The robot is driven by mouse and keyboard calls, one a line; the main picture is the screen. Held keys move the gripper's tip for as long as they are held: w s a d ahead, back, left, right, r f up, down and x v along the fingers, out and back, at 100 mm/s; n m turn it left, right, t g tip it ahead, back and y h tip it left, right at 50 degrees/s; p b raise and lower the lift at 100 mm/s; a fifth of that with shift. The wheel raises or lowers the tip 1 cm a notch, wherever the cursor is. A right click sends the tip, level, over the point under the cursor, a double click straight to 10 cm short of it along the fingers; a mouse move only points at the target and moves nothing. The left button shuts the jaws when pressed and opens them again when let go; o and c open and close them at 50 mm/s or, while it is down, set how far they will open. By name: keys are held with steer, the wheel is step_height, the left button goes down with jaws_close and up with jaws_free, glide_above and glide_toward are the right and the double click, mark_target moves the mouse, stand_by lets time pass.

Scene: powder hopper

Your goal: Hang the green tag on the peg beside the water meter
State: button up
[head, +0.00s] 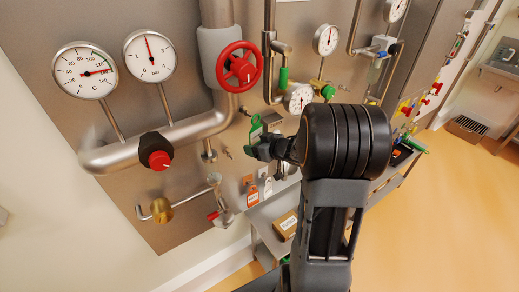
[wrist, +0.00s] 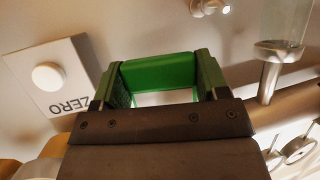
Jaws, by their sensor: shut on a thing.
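My gripper (head: 262,146) is in front of the steel panel, below the red handwheel. It is shut on the green tag (head: 256,127), which stands up from the jaws. In the wrist view the green tag (wrist: 160,72) lies between the two fingers (wrist: 161,82). A small metal peg (head: 245,111) sticks out of the panel just above and left of the tag; a stub (wrist: 208,7) shows at the top of the wrist view. A round white dial (head: 298,98) to the right may be the water meter; I cannot tell for sure. The tag appears apart from the peg.
The red handwheel (head: 240,66) and thick pipe (head: 165,137) are close on the left. An orange tag (head: 251,192) hangs below my gripper. A carton (head: 286,224) lies on a low shelf. In the wrist view a ZERO plate (wrist: 55,75) is left and a glass tube (wrist: 287,25) right.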

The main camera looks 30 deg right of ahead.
steer(key=shift+w+a+f+b, duration=0.15)
steer(key=shift+w+b, duration=0.1)
steer(key=shift+w, duration=0.55)
steer(key=shift+w+a+b, duration=0.1)
steer(key=shift+w+b, duration=0.15)
steer(key=shift+w, duration=0.55)
steer(key=shift+w+f, duration=0.35)
steer(key=shift+w, duration=0.25)
steer(key=shift+f, duration=0.1)
steer(key=o, duration=1)
